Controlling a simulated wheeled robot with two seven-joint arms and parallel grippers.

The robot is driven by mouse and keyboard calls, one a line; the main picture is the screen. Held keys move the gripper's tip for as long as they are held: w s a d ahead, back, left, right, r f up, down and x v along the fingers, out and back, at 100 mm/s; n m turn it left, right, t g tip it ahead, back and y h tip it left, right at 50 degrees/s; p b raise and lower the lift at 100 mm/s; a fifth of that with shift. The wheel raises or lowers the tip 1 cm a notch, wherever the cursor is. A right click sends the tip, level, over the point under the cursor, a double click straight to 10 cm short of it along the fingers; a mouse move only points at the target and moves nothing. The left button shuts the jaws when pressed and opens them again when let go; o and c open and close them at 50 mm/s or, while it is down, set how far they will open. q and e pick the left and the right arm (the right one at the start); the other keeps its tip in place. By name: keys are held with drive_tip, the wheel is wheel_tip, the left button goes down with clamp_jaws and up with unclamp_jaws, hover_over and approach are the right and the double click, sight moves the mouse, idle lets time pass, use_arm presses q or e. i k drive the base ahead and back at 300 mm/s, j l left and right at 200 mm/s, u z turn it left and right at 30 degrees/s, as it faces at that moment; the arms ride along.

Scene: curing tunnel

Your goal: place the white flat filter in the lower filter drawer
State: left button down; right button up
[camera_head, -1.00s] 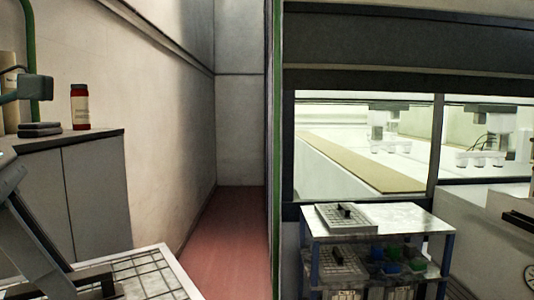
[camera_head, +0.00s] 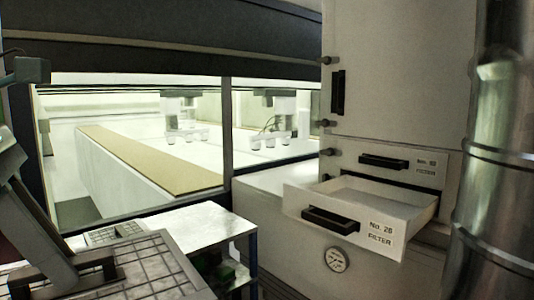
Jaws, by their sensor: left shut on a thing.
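The white flat filter (camera_head: 160,262) is a flat panel with a dark grid, held roughly level at the lower left. My left gripper (camera_head: 104,266) is shut on its near-left part. The panel's near edge runs out of the picture. My right gripper is not in view.
A closed upper drawer (camera_head: 398,164) sits just above the open one in the white cabinet (camera_head: 398,70). A metal duct (camera_head: 500,170) stands close on the right. A cart (camera_head: 225,222) stands behind the filter. A gauge (camera_head: 336,260) is below the drawer.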

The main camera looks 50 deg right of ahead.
sight(380, 219)
drive_tip(key=i+l+z, duration=0.25)
drive_tip(key=z, duration=0.2)
drive_tip(key=i+l+z, duration=0.15)
drive_tip(key=z, duration=0.25)
drive_tip(key=i+z, duration=0.65)
drive_tip(key=z, duration=0.25)
drive_tip(key=i+j+z, duration=0.15)
drive_tip(key=z, duration=0.25)
drive_tip(key=i+j+z, duration=0.25)
drive_tip(key=z, duration=0.2)
drive_tip(key=i+j+z, duration=0.2)
drive_tip(key=i+l, duration=0.1)
